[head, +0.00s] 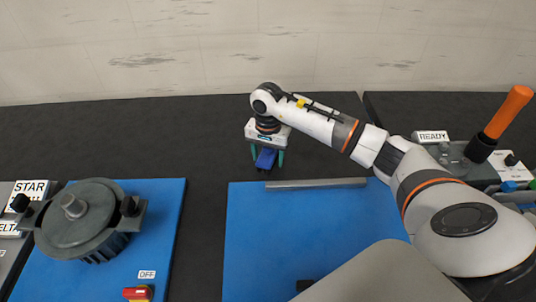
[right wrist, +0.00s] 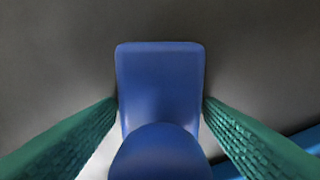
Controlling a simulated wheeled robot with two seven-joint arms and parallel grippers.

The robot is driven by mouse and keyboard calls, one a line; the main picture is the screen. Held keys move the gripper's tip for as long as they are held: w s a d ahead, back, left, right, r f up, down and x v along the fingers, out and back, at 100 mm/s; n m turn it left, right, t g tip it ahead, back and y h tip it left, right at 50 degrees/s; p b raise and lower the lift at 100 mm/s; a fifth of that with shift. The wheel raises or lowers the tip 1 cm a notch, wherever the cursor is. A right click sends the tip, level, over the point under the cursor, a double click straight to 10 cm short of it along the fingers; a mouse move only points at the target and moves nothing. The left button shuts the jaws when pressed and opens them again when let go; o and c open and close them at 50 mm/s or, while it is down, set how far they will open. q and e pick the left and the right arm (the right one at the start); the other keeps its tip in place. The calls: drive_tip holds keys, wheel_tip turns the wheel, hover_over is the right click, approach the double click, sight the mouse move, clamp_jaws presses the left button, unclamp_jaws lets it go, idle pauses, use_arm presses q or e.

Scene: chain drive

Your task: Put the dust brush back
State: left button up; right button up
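The blue thing that I take to be the dust brush (head: 265,159) is at the back middle of the dark table, beyond the blue mat. My right gripper (head: 267,160) reaches down over it with a teal finger on each side. In the right wrist view the blue block of the brush (right wrist: 160,85) fills the space between the two fingertips (right wrist: 160,105), which touch its sides. A rounded blue part is nearer the camera. Bristles are not clearly seen. I cannot tell whether the brush rests on the table. My left gripper is not in view.
A grey bar (head: 316,184) lies along the back edge of the middle blue mat (head: 300,235). A round grey housing (head: 80,222) sits on the left blue mat (head: 165,210). An orange-handled tool (head: 505,115) stands at right near the READY sign (head: 431,136). The back left table is clear.

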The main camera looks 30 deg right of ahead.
drive_tip(key=shift+r+p, duration=0.25)
drive_tip(key=shift+p, duration=0.05)
drive_tip(key=shift+w+r+b, duration=0.1)
drive_tip(key=shift+r+b, duration=0.2)
drive_tip(key=shift+r, duration=0.05)
wheel_tip(320, 180, up, 11)
drive_tip(key=shift+f+b, duration=0.2)
drive_tip(key=shift+b, duration=0.8)
drive_tip(key=shift+r, duration=0.25)
